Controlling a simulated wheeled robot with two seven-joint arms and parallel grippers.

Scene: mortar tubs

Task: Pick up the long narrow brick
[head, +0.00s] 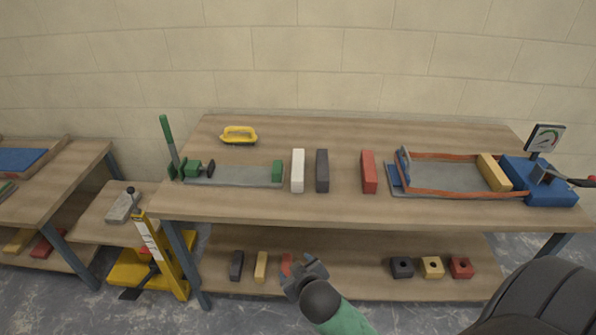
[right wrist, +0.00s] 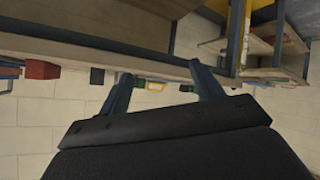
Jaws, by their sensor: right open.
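Several bricks lie on the workbench (head: 430,210): a white one (head: 298,170), a dark grey one (head: 322,171), a red one (head: 368,171) and a yellow one (head: 494,172) in a banded fixture. Smaller dark (head: 237,265), yellow (head: 261,266) and red (head: 286,262) bars lie on the lower shelf. I cannot tell for sure which is the long narrow brick. My right gripper (head: 303,275) is in front of the shelf, below the bench top, partly over the small red bar. Its fingers (right wrist: 158,74) are apart and empty. My left gripper is out of view.
A blue gauge device (head: 540,183) is at the right. Blocks with holes (head: 432,267) sit on the shelf. A yellow press (head: 165,262) stands left.

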